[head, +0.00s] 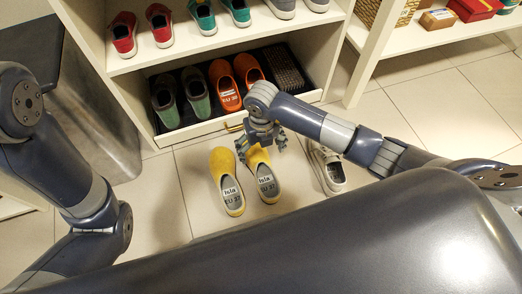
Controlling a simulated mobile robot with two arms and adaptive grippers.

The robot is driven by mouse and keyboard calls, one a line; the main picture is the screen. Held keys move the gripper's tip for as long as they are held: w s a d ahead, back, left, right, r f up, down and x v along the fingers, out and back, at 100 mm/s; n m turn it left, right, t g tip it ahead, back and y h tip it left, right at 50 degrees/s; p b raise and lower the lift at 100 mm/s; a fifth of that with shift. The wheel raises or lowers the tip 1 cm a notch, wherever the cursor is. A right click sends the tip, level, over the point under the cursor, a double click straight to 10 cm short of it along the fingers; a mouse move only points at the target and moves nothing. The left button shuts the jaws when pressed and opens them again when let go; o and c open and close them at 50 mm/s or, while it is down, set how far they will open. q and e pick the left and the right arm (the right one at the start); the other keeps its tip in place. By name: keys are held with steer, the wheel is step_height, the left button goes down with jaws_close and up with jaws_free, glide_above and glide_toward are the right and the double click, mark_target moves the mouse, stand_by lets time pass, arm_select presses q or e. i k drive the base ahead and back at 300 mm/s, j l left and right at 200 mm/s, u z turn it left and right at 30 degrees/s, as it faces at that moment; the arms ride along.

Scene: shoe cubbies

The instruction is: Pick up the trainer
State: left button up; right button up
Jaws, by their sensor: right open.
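A pale grey-white shoe (329,172), which looks like the trainer, lies on the tiled floor right of a pair of yellow slip-ons. Part of it is hidden by my right arm. My right gripper (262,146) is open and points down over the far end of the right yellow shoe (265,182), left of the pale shoe. I cannot tell whether its fingers touch the yellow shoe. The left yellow shoe (227,185) lies beside it. My left arm shows at the left, but its gripper is out of view.
A low pull-out tray (190,137) holds green-grey shoes (166,100), orange shoes (224,84) and a dark woven item (285,69). The shelf (185,50) above bears red, teal and grey shoes. Another shelf unit (372,57) stands at right. Floor between the units is clear.

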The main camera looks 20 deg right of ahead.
mark_target(328, 164)
steer(key=z, duration=1.4)
